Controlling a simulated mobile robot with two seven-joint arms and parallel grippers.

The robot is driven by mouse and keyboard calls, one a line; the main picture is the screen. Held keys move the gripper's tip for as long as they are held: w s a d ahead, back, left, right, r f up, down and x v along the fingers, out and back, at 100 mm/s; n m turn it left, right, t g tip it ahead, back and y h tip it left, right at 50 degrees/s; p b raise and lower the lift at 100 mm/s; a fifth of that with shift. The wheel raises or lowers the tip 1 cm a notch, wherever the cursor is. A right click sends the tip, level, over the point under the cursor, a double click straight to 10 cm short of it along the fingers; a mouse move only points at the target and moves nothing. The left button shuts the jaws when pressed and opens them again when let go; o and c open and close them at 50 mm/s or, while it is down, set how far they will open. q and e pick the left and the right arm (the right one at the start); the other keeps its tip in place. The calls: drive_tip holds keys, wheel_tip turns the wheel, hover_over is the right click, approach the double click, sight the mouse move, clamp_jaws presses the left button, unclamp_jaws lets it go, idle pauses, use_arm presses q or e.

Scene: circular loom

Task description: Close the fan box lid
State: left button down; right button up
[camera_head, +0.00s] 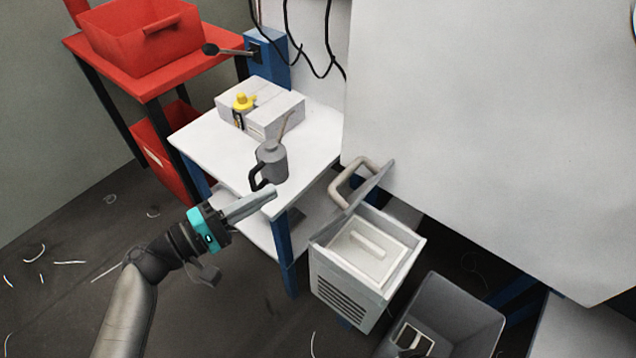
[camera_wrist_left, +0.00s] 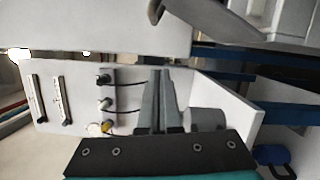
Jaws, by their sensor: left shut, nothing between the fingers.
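The fan box (camera_head: 345,290) is a light grey box with a slatted front, standing low beside the white table. Its top is open, and a pale inner panel shows inside. The grey lid (camera_head: 373,184) stands raised and tilted at the box's back edge, seen nearly edge-on, with a beige loop handle (camera_head: 345,187) on its left side. My left gripper (camera_head: 270,193) is shut and empty, in front of the table edge, left of and apart from the lid. Its closed fingers also show in the left wrist view (camera_wrist_left: 160,90). My right gripper is not in view.
A white table (camera_head: 215,150) holds a grey can with a black handle (camera_head: 271,163), white boxes (camera_head: 275,115) and a yellow-topped bottle (camera_head: 243,104). A grey bin (camera_head: 460,308) stands right of the fan box. A large white panel (camera_head: 480,130) hangs above. Open floor lies at left.

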use_arm(q)
drive_tip(key=w+d+r, duration=0.1)
drive_tip(key=w+d, duration=0.3)
drive_tip(key=d, duration=0.7)
drive_tip(key=shift+r, duration=0.2)
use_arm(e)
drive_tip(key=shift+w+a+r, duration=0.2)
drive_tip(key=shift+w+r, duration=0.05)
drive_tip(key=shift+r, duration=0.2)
